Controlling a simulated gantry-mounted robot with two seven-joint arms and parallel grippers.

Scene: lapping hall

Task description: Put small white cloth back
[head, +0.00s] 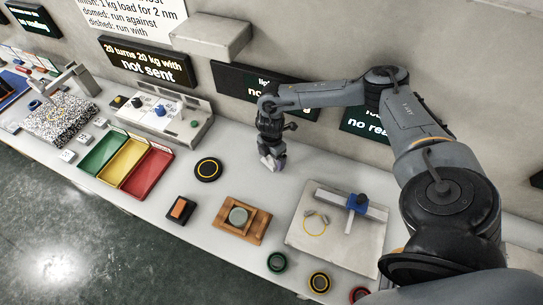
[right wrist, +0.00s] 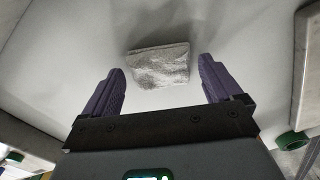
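The small white cloth (right wrist: 160,66) shows in the right wrist view as a folded, crumpled, greyish-white pad on a pale surface. My right gripper (head: 272,162) reaches down over the white bench, close to the wall, in the head view. In the right wrist view its two purple fingers are wide apart, with the cloth between and just beyond their tips. I see no finger touching the cloth. In the head view the cloth is hard to tell from the gripper's tip. My left gripper is out of view.
On the bench (head: 140,203) stand green, yellow and red trays (head: 122,161), a black disc (head: 208,169), a wooden block with a grey-green disc (head: 240,217), and a pale plate with a blue-slide gauge (head: 320,238). Several coloured rings line the front edge. A wall shelf (head: 210,38) juts out behind.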

